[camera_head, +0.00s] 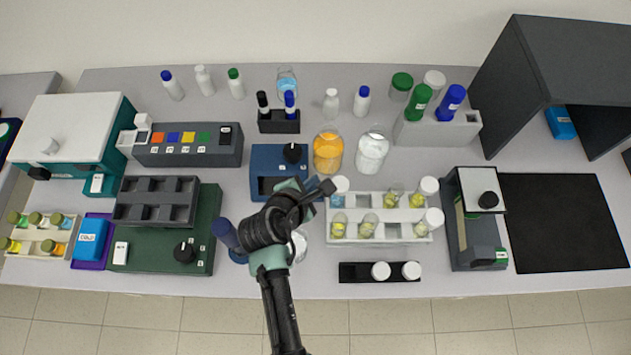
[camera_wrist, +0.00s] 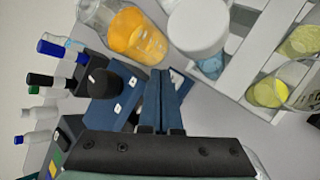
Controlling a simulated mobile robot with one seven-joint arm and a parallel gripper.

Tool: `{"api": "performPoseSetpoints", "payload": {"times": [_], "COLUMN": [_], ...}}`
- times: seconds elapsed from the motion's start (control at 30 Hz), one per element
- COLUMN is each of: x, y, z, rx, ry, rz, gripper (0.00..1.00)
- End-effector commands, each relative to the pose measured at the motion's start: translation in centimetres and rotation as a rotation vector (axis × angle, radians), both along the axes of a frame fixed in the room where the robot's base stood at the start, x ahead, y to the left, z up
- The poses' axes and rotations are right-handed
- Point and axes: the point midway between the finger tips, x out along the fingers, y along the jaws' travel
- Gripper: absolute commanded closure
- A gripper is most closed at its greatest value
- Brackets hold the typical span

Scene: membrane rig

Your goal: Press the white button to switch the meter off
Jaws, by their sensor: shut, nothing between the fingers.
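My gripper (camera_head: 322,190) is shut and empty, over the front right of a blue unit with a black knob. In the wrist view its fingers (camera_wrist: 163,76) are together beside that blue unit (camera_wrist: 112,110). The blue unit (camera_head: 264,156) has small white marks on its face; I cannot tell whether one is a button. A white rectangular piece (camera_head: 121,252) is on the dark green unit (camera_head: 150,261) at the left. A dark grey unit (camera_head: 467,235) with a white top and black knob stands at the right. I cannot tell which unit is the meter.
A white rack (camera_head: 392,231) with vials and white-capped jars stands right of my gripper. A black holder (camera_head: 350,273) is in front. A black mat (camera_head: 565,225) is clear at the right.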

Motion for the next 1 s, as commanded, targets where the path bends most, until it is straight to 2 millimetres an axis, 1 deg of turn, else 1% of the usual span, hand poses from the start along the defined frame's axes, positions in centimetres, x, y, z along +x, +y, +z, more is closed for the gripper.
{"api": "performPoseSetpoints", "payload": {"times": [0.17, 0.27, 0.8, 0.9, 1.0], "x": [0.0, 0.0, 0.0, 0.0, 0.0], "y": [0.0, 0.0, 0.0, 0.0, 0.0], "z": [0.0, 0.5, 5.7, 6.2, 6.1], "rx": [0.000, 0.000, 0.000, 0.000, 0.000], "ry": [0.000, -0.001, -0.001, -0.001, -0.001], "rz": [0.000, 0.001, 0.001, 0.001, 0.001], "gripper": [1.00, 1.00, 1.00, 1.00, 1.00]}}
